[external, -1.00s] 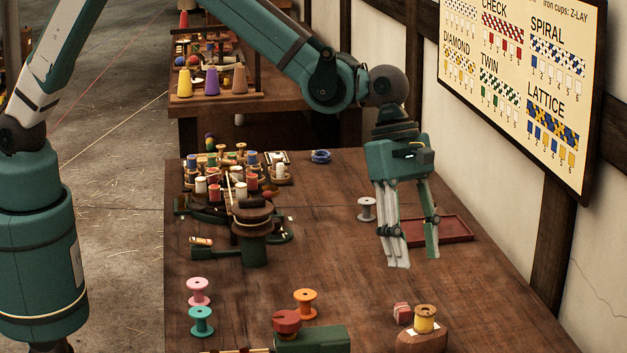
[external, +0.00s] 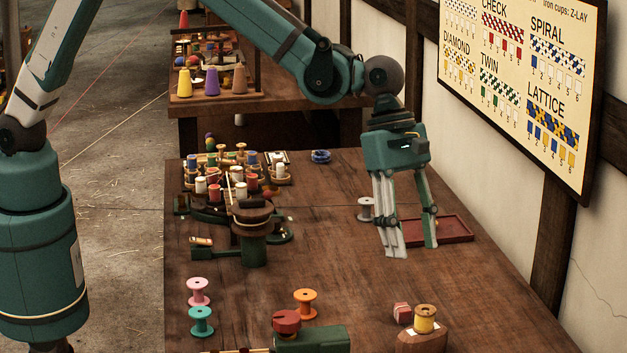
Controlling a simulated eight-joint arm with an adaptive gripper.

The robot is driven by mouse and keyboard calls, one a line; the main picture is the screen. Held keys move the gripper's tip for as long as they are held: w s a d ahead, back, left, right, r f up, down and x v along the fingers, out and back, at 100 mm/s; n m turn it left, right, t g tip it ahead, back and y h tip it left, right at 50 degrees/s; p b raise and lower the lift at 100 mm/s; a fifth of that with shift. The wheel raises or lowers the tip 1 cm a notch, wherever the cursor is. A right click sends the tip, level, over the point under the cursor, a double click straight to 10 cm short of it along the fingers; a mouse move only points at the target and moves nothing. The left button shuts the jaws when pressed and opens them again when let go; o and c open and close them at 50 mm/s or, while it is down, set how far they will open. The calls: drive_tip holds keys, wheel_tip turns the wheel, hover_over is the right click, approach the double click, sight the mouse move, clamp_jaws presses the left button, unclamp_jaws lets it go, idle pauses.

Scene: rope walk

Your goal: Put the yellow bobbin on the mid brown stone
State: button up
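The yellow bobbin (external: 425,319) stands upright on the brown stone (external: 423,341) at the front right of the table. The stone's lower part is cut off by the picture edge. My gripper (external: 416,250) hangs above the table behind the bobbin and stone, apart from both. Its fingers are spread and point down, with nothing seen between them.
A grey spool (external: 366,208) and a dark red tray (external: 452,229) are near my gripper. Orange (external: 305,303), pink (external: 199,291) and teal (external: 202,321) bobbins stand at the front. The table's middle is mostly clear.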

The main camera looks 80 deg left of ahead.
drive_tip(key=s+a+r+m+t, duration=0.1)
drive_tip(key=s+a+r+m, duration=0.2)
drive_tip(key=s+a+r, duration=0.45)
drive_tip(key=s+a+r+m+t+y, duration=0.1)
drive_tip(key=s+a+r+m, duration=0.3)
drive_tip(key=a, duration=0.7)
drive_tip(key=s+a+r+m+t, duration=0.1)
drive_tip(key=s+a+r+m, duration=0.15)
drive_tip(key=a+r, duration=0.55)
drive_tip(key=s+a+f+m+t+y, duration=0.1)
drive_tip(key=s+a+m, duration=0.5)
drive_tip(key=s+a, duration=0.4)
drive_tip(key=s+a+f+m+t+y, duration=0.1)
drive_tip(key=s+a+m, duration=0.4)
drive_tip(key=s+a, duration=0.6)
drive_tip(key=s+f+y, duration=0.1)
drive_tip(key=s, duration=0.5)
drive_tip(key=shift+a+f+m+t, duration=0.25)
drive_tip(key=shift+m+t, duration=0.05)
drive_tip(key=shift+m, duration=0.05)
drive_tip(key=shift+f, duration=0.1)
